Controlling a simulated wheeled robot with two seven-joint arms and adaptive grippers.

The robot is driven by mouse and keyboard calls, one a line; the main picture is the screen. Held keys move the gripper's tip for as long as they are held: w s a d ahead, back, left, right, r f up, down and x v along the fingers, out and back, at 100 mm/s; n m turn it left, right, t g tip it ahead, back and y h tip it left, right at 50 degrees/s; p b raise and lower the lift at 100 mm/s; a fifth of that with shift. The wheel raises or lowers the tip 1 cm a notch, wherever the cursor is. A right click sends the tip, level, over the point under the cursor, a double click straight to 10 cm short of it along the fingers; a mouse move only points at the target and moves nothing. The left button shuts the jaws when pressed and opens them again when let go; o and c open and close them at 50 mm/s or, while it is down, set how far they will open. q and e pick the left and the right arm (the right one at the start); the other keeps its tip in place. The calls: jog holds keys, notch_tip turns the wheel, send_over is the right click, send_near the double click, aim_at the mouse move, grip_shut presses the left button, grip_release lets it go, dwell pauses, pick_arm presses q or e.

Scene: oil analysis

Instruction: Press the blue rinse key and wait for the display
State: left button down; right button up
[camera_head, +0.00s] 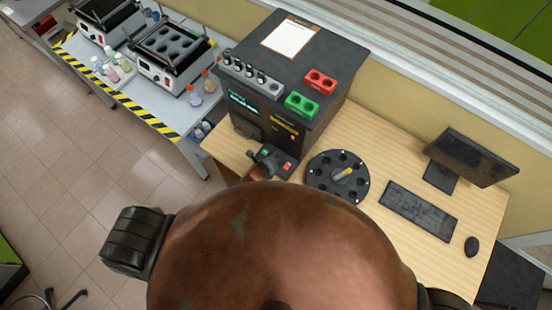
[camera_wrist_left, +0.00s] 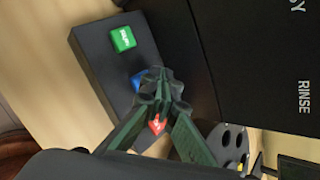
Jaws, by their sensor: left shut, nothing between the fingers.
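The dark analyser (camera_head: 300,55) stands on the wooden desk. A black key box (camera_wrist_left: 98,68) sits at its front. In the left wrist view it carries a green key (camera_wrist_left: 123,39), a blue key (camera_wrist_left: 138,79) partly hidden by my fingers, and a red key (camera_wrist_left: 157,125). My left gripper (camera_wrist_left: 163,88) is shut and empty, with its tips over the blue key; I cannot tell if they touch it. In the head view the left gripper (camera_head: 266,160) is at the key box. A teal display (camera_head: 243,103) and an amber display (camera_head: 284,130) are lit, their text too small to read. My right gripper is out of view.
A round black carousel (camera_head: 338,187) stands right of the key box. A keyboard (camera_head: 419,210), mouse (camera_head: 472,246) and monitor (camera_head: 470,157) are farther right. Red (camera_head: 320,82) and green (camera_head: 301,105) holders and a vial rack (camera_head: 252,76) stand on the analyser.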

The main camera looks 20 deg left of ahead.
pick_arm(q)
jog(key=shift+f, duration=0.15)
dwell(0.3)
jog(key=shift+f, duration=0.25)
jog(key=shift+f, duration=0.55)
dwell(0.6)
jog(key=shift+r, duration=0.1)
jog(key=shift+r+p, duration=0.85)
jog(key=shift+p, duration=0.1)
notch_tip(320, 180, up, 5)
jog(key=p, duration=0.5)
jog(key=shift+r+p, duration=0.1)
jog(key=shift+p, duration=0.25)
